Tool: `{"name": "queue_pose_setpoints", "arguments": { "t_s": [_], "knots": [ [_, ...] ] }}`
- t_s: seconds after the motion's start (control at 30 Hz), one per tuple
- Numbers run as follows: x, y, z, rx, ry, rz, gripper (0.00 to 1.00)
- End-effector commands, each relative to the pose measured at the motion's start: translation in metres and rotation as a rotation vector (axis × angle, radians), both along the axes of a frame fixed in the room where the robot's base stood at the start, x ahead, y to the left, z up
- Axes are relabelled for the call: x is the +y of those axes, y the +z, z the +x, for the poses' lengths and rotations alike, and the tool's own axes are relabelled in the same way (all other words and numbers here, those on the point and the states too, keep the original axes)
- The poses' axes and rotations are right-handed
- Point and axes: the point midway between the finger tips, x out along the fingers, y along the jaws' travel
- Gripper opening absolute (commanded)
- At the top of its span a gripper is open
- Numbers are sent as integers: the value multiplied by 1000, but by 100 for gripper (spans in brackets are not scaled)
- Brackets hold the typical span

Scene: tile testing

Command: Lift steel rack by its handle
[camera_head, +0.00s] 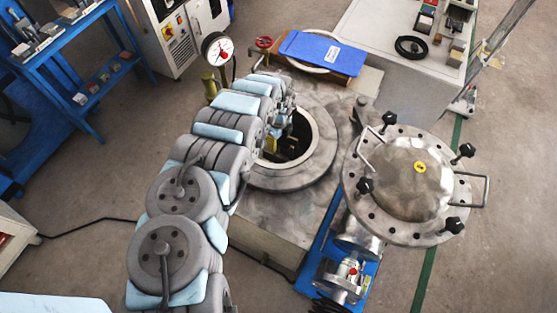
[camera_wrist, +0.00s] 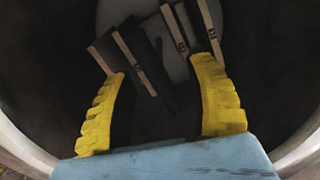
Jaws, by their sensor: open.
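My gripper (camera_wrist: 160,70) is open in the wrist view, with its two yellow fingers spread and pointing down into a dark round vessel. Below and between the fingertips are parts of what seems to be the steel rack (camera_wrist: 165,88), with dark bars and slanted plates. I cannot make out its handle for certain in the dark. Pale-edged tiles (camera_wrist: 207,33) with small dark marks stand in it to the left and right. Nothing is visibly held. In the head view my arm reaches over the open vessel (camera_head: 322,150), and the rack inside is mostly hidden.
The vessel's round rim closes in around my gripper. The bolted steel lid (camera_head: 412,178) with two handles sits open to the right. A pressure gauge (camera_head: 217,48) stands behind at left. A blue shelf (camera_head: 75,50) is at far left.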

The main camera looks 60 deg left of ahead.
Motion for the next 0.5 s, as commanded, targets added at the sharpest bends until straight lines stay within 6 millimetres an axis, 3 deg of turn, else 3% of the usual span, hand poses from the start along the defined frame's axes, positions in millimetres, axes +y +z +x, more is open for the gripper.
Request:
{"name": "queue_pose_setpoints", "arguments": {
  "t_s": [0.2,0.5],
  "knots": [
    [-2,-22,-1,1,1,-3,56],
    [0,-23,-1,1,0,0,56]
  ]
}}
